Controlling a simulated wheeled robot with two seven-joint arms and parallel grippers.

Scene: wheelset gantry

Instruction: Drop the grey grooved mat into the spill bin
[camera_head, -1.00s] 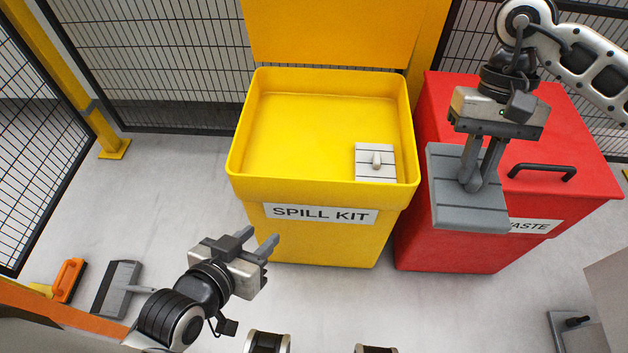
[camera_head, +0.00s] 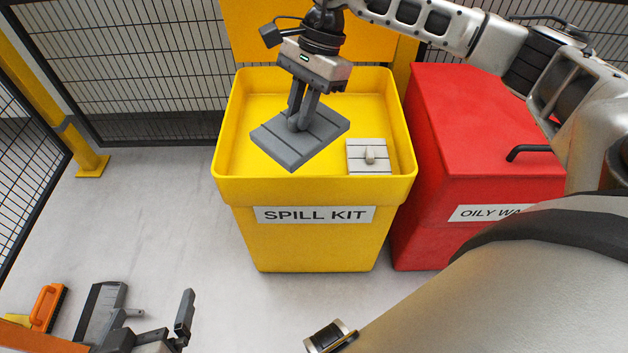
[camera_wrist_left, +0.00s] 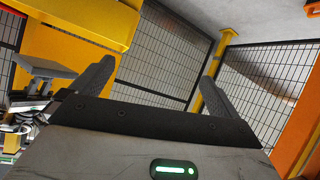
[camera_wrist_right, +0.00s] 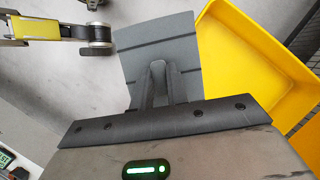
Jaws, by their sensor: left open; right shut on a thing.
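The grey grooved mat (camera_head: 318,128) is held tilted above the open yellow spill bin (camera_head: 235,188), over its left and middle part. My right gripper (camera_head: 298,122) is shut on the mat's raised middle grip. The right wrist view shows the mat (camera_wrist_right: 155,45) between the fingers, with the yellow bin (camera_wrist_right: 265,65) to the right. A lighter grey grooved piece with a small knob (camera_head: 367,156) is in the bin's right front corner. My left gripper (camera_head: 160,332) is open and empty at the lower left, partly cut off by the frame edge.
A red oily waste bin (camera_head: 480,120) stands right of the spill bin. The spill bin's yellow lid (camera_head: 300,35) stands up behind it. A dustpan (camera_head: 100,308) and an orange brush (camera_head: 47,305) lie at lower left. Mesh fencing (camera_head: 140,70) closes off the back.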

